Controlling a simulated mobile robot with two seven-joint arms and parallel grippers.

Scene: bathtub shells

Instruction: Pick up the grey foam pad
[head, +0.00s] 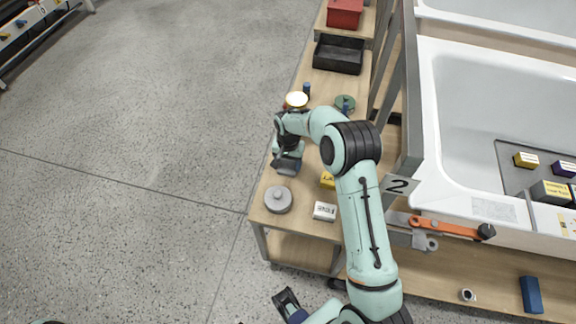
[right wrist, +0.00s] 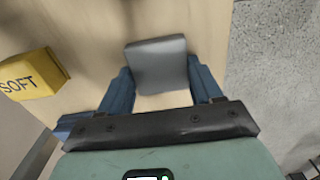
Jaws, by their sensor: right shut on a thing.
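The grey foam pad (right wrist: 158,65) is a flat grey block between the blue fingers of my right gripper (right wrist: 160,88) in the right wrist view. The fingers are shut on it from both sides. In the head view my right gripper (head: 287,155) is near the left edge of the wooden table, behind the grey round lidded thing. The pad shows there only as a small grey patch under the gripper. I cannot tell whether it touches the table. A dark end part at the bottom of the head view may be my left gripper; its jaws are unclear.
A grey round thing with a knob (head: 278,199) and a white labelled block (head: 325,211) stand near the table's front end. A yellow block marked SOFT (right wrist: 32,74) lies beside the pad. A black tray (head: 339,53) is farther back. A grey post and bathtub (head: 428,130) stand right.

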